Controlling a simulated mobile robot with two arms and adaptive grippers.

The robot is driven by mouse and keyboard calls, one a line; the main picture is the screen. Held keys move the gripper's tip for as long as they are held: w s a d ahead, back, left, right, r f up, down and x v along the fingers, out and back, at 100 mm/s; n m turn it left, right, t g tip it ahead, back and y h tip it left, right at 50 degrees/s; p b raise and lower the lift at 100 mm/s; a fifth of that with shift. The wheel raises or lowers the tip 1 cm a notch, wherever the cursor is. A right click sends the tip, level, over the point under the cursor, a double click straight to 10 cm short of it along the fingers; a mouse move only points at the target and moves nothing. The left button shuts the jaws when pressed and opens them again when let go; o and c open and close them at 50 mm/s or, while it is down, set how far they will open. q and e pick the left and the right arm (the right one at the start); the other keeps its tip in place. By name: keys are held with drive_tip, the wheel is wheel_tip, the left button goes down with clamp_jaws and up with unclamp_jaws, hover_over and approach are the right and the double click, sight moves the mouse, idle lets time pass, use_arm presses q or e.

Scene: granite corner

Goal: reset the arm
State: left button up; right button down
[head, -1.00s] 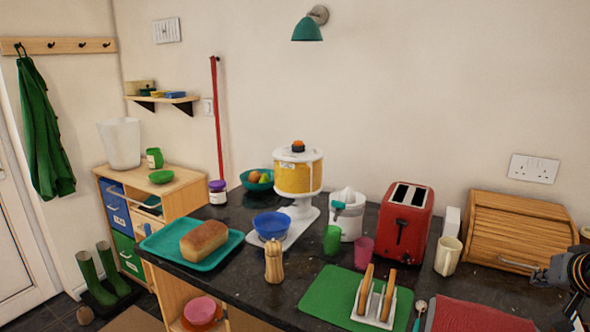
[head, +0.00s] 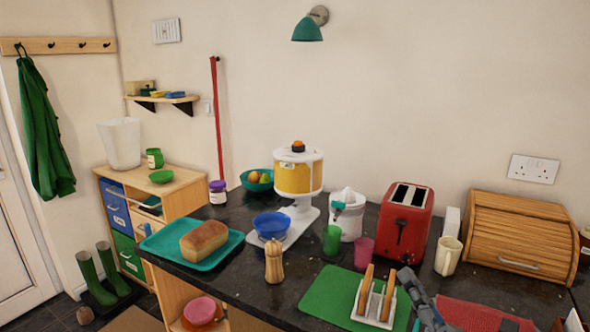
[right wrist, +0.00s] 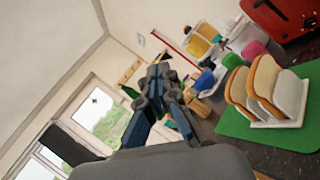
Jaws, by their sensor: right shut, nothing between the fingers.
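My right gripper (head: 407,276) is grey and blue and rises from the bottom edge in the head view, in front of the red cloth and just right of the toast rack (head: 373,303). In the right wrist view its fingers (right wrist: 160,72) come together at the tips, with nothing held between them. The white rack holds slices of toast and stands on a green mat (head: 328,295); it also shows right of the fingers in the wrist view (right wrist: 277,120). I cannot tell the gap between gripper and rack. My left gripper is out of view.
A red toaster (head: 403,222), a cream mug (head: 447,256) and a wooden bread bin (head: 518,235) stand behind the gripper. A red cloth (head: 475,316) lies at the front right. A loaf (head: 204,240) on a teal tray (head: 165,245) sits far left.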

drive_tip(key=s+d+f+m+g+h, duration=0.3)
drive_tip(key=d+f+m+h, duration=0.15)
drive_tip(key=f+m, duration=0.45)
drive_tip(key=s+d+f+m+g+h, duration=0.25)
drive_tip(key=f+m+g+h, duration=0.2)
drive_tip(key=f+m, duration=0.45)
drive_tip(key=s+a+f+m+g+y, duration=0.25)
drive_tip(key=s+f+m+g, duration=0.35)
drive_tip(key=s, duration=0.4)
drive_tip(key=s+a+f+m+g+y, duration=0.1)
drive_tip(key=s+a+f+m+g, duration=0.35)
drive_tip(key=s+f, duration=0.5)
wheel_tip(320, 180, down, 29)
drive_tip(key=s+d+b, duration=0.1)
drive_tip(key=s+b, duration=0.1)
drive_tip(key=b, duration=0.1)
drive_tip(key=s+d+f+g+b, duration=0.1)
drive_tip(key=s+d+f+b, duration=0.1)
drive_tip(key=s+f, duration=1.4)
drive_tip(key=shift+d+f+g+h, duration=0.4)
drive_tip(key=shift+d+f+h, duration=0.05)
